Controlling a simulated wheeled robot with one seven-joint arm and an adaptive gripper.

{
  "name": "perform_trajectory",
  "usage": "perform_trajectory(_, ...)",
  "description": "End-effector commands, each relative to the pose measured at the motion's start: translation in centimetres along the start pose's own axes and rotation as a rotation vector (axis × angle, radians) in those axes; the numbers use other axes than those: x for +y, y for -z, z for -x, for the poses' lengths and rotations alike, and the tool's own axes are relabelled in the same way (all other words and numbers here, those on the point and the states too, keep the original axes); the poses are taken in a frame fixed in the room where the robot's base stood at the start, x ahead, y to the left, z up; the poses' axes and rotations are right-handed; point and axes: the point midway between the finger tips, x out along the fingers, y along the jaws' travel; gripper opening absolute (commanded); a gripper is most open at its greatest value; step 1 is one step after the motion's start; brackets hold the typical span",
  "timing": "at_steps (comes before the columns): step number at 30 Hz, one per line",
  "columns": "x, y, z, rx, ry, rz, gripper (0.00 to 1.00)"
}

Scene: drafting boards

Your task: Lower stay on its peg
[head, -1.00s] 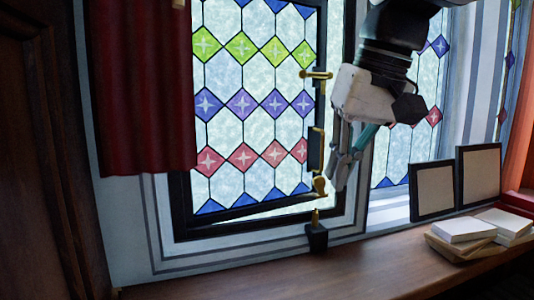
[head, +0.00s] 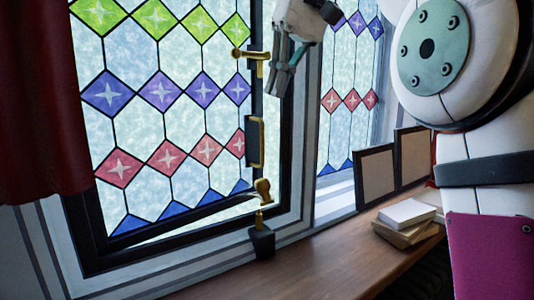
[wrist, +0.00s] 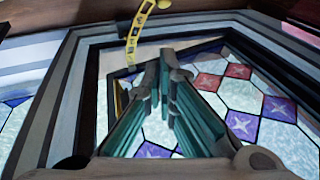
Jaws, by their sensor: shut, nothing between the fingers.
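The brass stay (head: 263,188) is at the lower right corner of the leaded window, its rounded end directly above the peg. In the wrist view the stay (wrist: 132,44) is a curved brass strip with a row of slots. The brass peg (head: 259,219) stands upright on a dark block on the sill. Its tip shows just under the stay; I cannot tell whether they touch. My gripper (head: 276,90) is shut and empty, well above the stay and beside the window frame's right edge. In the wrist view its fingertips (wrist: 165,58) meet, apart from the strip.
A brass latch handle (head: 250,56) and a dark plate (head: 255,142) sit on the casement's right edge near my gripper. A red curtain (head: 35,110) hangs left. Two framed panels (head: 376,177) and stacked books (head: 407,214) stand right. The sill's middle is clear.

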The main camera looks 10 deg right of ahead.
Motion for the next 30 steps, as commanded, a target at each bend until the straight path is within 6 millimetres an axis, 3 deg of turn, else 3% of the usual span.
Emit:
perform_trajectory(14, 0.1, 0.2, -0.5, 0.000, -0.001, 0.001, 0.00)
perform_trajectory(30, -0.1, -0.1, -5.8, -0.003, 0.000, 0.000, 0.00)
